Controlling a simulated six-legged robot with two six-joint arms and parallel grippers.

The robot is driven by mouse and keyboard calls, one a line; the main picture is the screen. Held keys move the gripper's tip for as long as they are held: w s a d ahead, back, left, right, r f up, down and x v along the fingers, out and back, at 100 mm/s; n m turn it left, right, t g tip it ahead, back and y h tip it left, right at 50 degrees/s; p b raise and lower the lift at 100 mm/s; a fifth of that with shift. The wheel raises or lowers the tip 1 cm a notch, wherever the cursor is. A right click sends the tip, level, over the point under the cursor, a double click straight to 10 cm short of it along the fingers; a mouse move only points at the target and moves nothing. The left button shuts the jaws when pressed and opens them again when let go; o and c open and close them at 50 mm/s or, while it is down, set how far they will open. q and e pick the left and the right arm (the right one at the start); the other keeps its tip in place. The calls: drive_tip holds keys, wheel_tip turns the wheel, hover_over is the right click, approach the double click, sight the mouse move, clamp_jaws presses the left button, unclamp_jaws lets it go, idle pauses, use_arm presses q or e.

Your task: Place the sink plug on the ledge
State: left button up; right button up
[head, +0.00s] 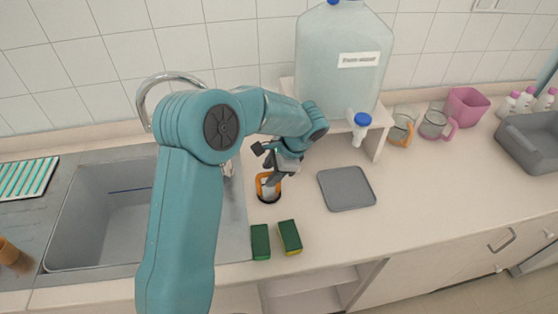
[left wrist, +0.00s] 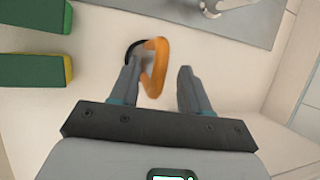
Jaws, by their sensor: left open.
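An orange loop with a black part (head: 268,188) stands on the counter, right of the sink; I take it to be the sink plug but cannot be sure. In the left wrist view the orange loop (left wrist: 160,62) lies between my fingers, close to the left-hand one, partly hidden by it. My left gripper (head: 266,167) is over it, jaws apart; its fingers also show in the left wrist view (left wrist: 158,80). I cannot tell whether they touch the loop. A low pale ledge (head: 70,141) runs along the tiled wall's foot. My right gripper is not in view.
The grey sink (head: 85,215) and tap (head: 160,82) are on the left, partly behind my arm. Two green sponges (head: 261,242) (head: 290,236) lie near the front edge. A grey mat (head: 346,188) and the large water container (head: 338,75) on its stand are to the right.

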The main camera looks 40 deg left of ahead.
use_arm(q)
drive_tip(key=b+v, duration=0.1)
drive_tip(key=v, duration=0.9)
drive_tip(key=shift+d+r, duration=0.3)
